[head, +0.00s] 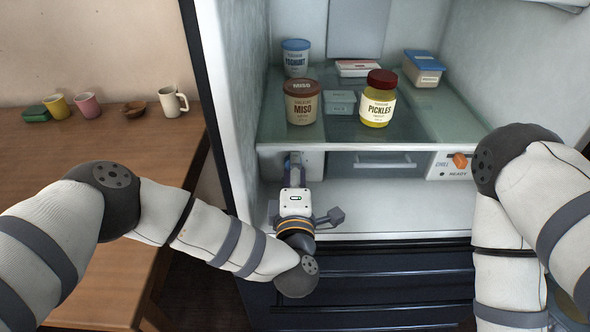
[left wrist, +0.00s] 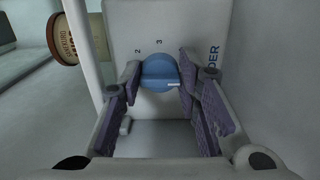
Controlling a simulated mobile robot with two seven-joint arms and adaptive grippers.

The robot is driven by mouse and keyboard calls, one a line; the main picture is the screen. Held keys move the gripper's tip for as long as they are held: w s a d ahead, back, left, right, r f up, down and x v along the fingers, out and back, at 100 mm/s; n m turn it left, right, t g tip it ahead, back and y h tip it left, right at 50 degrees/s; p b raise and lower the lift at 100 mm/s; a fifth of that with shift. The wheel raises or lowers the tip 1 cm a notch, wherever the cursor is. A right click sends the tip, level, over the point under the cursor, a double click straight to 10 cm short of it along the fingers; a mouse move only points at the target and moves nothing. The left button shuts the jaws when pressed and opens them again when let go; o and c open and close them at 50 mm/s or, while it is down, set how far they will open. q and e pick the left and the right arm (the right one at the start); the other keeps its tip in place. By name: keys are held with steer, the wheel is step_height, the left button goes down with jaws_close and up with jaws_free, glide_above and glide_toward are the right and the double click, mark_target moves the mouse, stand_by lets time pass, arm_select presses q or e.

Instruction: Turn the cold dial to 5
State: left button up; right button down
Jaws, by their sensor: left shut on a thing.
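The cold dial is a round blue knob (left wrist: 160,72) on a pale control box inside the fridge. In the left wrist view the numbers 2 and 3 show above it, and the letters "DER" at its right. A short white mark on the knob lies toward its lower right; the number it points to cannot be read. My left gripper (left wrist: 158,82) has its purple-grey pads on both sides of the knob, shut on it. In the head view my left gripper (head: 294,162) reaches under the glass shelf and largely hides the knob. My right gripper is out of view.
Jars and tubs, including miso (head: 302,103) and pickles (head: 378,100), stand on the glass shelf (head: 340,143) above my left gripper. An orange knob (head: 460,160) is on another box at the right. Cups (head: 88,106) stand on the wooden table (head: 70,165) at left.

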arm_select(q)
steer(key=o, duration=1.1)
steer(key=shift+s, duration=0.1)
steer(key=s, duration=1.1)
steer(key=shift+s, duration=0.4)
